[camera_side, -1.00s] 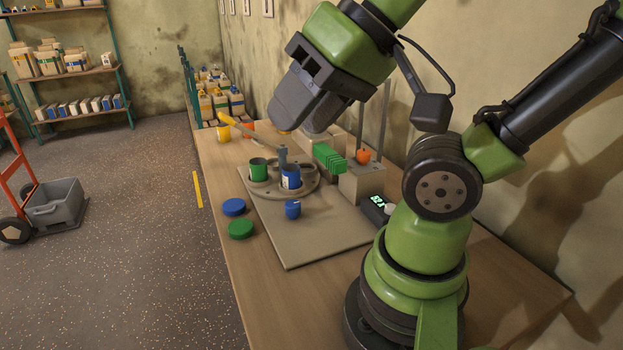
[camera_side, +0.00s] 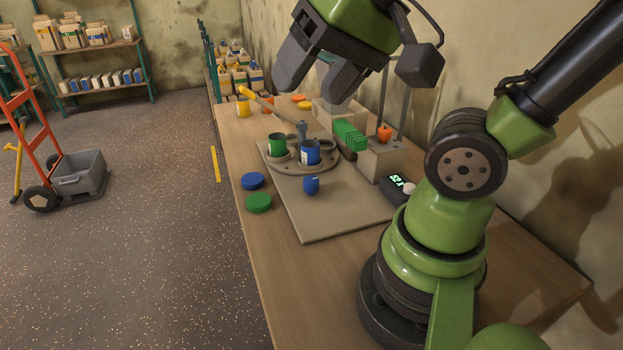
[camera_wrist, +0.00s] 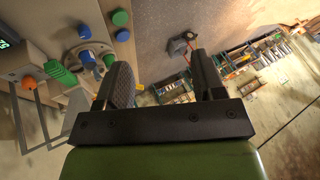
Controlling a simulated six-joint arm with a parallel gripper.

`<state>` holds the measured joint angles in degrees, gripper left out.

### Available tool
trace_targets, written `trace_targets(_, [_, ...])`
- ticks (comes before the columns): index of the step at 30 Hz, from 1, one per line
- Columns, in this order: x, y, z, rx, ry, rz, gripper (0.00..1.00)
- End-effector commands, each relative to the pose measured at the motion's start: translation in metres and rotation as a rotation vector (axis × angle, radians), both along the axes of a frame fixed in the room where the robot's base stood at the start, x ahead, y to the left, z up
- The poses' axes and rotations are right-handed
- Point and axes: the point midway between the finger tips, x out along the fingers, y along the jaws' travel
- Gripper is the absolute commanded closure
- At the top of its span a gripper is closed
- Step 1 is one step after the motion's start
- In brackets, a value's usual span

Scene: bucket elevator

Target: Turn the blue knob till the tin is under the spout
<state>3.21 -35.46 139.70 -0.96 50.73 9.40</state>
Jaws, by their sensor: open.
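The blue knob (camera_side: 311,185) stands on the flat board (camera_side: 330,215), in front of the round turntable (camera_side: 290,170). It also shows in the wrist view (camera_wrist: 108,60). A blue tin with a pale label (camera_side: 310,152) and a green tin (camera_side: 277,146) stand upright on the turntable. A grey upright piece (camera_side: 302,130) rises behind the blue tin; I cannot tell whether it is the spout. My gripper (camera_side: 314,86) is open and empty, high above the board and apart from the knob. Its two spread fingers show in the wrist view (camera_wrist: 158,65).
Green buckets (camera_side: 350,136) and a grey block with an orange object (camera_side: 385,134) stand right of the turntable. A lit display (camera_side: 397,181) sits at right. The front table is clear.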

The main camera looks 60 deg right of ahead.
Motion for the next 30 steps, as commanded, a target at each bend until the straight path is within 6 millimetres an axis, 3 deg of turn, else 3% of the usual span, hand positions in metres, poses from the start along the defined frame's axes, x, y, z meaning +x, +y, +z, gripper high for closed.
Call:
trace_targets(8, [0.070,-0.066,-0.036,0.226,0.257,-0.713,0.37])
trace_targets(13, [0.097,-0.119,-0.084,0.349,0.374,-1.185,0.37])
trace_targets(18, [0.104,-0.167,-0.139,0.440,0.452,-1.608,0.37])
trace_targets(21, [0.102,-0.185,-0.165,0.473,0.475,-1.784,0.37])
trace_targets(25, [0.099,-0.197,-0.185,0.494,0.489,-1.914,0.37])
trace_targets(30, [0.097,-0.199,-0.201,0.499,0.495,-1.951,0.37])
